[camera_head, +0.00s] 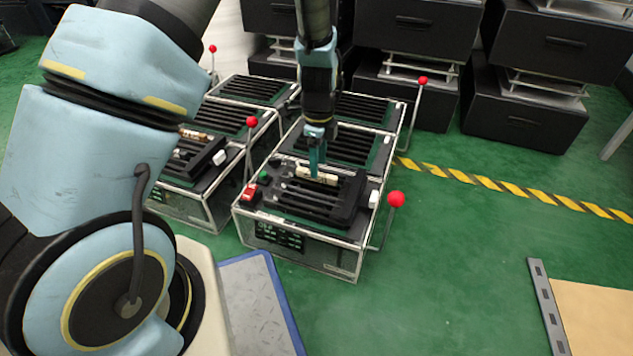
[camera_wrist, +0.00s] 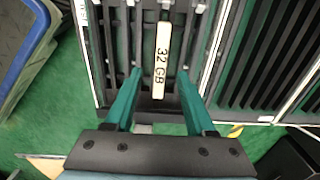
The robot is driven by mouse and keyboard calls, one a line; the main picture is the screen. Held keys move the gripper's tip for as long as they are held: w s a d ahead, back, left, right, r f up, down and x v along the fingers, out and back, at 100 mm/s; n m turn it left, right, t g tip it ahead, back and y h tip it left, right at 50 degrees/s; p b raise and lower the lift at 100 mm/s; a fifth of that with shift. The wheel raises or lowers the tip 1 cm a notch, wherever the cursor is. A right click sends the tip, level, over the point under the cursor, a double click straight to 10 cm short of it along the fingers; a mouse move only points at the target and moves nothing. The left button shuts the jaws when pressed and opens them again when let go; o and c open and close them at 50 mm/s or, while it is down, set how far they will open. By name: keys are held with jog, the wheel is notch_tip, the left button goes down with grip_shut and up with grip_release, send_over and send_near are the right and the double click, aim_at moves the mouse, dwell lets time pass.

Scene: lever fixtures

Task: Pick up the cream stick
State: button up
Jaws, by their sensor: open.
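The cream stick (camera_wrist: 160,62), marked "32 GB", lies on the slotted black top of the near right fixture. In the head view the stick (camera_head: 318,175) shows as a short pale bar beside the tip of my gripper (camera_head: 316,160). In the wrist view the two teal fingers of my gripper (camera_wrist: 159,85) stand apart, one on each side of the stick's near end. A gap shows between each finger and the stick. I cannot tell the exact height of the fingertips over the fixture.
The near right fixture (camera_head: 305,262) has red-knobbed levers (camera_head: 396,199) at its sides. Another fixture (camera_head: 185,203) stands to its left with a brownish stick (camera_head: 195,134) on it. Black cabinets (camera_head: 520,115) stand behind. Green floor is open at the right.

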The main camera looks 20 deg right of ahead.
aim_at(302, 174)
jog(key=f+b, duration=0.1)
jog(key=f, duration=0.1)
jog(key=f+b, duration=0.2)
jog(key=shift+w+a+f, duration=0.15)
jog(key=shift+w+f, duration=0.05)
jog(key=shift+f, duration=0.2)
jog(key=shift+c, duration=0.2)
grip_shut()
